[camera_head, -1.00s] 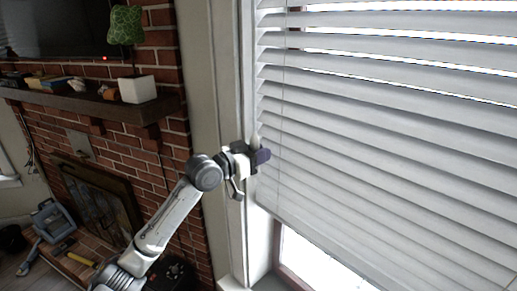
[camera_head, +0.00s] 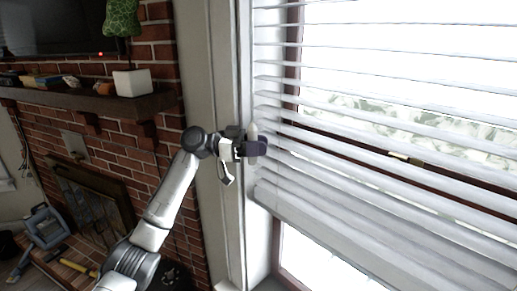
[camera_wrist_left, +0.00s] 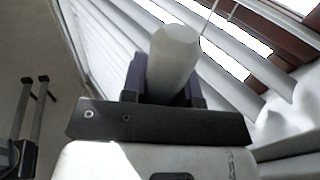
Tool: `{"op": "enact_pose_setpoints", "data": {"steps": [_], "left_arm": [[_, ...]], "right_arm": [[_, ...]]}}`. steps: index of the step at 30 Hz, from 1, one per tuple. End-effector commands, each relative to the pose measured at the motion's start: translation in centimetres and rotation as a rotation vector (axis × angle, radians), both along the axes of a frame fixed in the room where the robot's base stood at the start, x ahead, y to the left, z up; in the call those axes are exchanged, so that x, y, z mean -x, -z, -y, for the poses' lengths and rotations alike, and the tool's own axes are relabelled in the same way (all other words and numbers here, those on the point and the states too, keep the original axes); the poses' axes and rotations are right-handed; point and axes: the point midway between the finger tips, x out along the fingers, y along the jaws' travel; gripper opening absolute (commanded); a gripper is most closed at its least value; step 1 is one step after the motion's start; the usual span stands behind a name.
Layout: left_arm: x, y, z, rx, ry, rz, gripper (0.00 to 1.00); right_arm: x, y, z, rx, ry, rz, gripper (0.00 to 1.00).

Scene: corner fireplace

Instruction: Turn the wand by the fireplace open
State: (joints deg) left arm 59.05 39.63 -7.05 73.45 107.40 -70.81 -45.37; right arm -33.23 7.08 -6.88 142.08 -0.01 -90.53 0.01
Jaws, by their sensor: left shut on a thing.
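The white blinds (camera_head: 330,215) hang over the window beside the fireplace. Most of their slats are tilted open, with bright daylight and greenery between them; the lowest slats lie close together. My left gripper (camera_head: 254,149) is at the left edge of the blinds, shut on the wand (camera_head: 252,131), a pale rod whose end stands up from the dark fingers. In the left wrist view the wand (camera_wrist_left: 174,58) is a thick whitish cylinder between the fingers of the left gripper (camera_wrist_left: 165,80). My right gripper is not in view.
The brick fireplace (camera_head: 95,150) with a wooden mantel (camera_head: 95,103) stands at the left. A potted plant (camera_head: 131,82) stands on the mantel. The window frame (camera_head: 217,60) is close beside my left arm. Tools lie on the hearth at lower left.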

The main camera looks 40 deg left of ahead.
Motion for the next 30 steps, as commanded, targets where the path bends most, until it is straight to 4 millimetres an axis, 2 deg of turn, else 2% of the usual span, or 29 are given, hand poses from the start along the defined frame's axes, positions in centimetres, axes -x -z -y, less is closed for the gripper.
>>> {"op": "enact_pose_setpoints", "data": {"steps": [21, 22, 30], "left_arm": [[0.03, 0.21, 0.09, -0.005, 0.063, -0.004, 0.04], [0.02, 0.21, 0.1, -0.005, 0.063, -0.004, 0.3], [0.04, 0.11, 0.09, -0.003, 0.063, -0.003, 0.53]], "right_arm": [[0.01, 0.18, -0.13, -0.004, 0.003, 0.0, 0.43], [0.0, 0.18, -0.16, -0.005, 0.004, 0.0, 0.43], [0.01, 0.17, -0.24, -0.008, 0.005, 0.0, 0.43]]}}
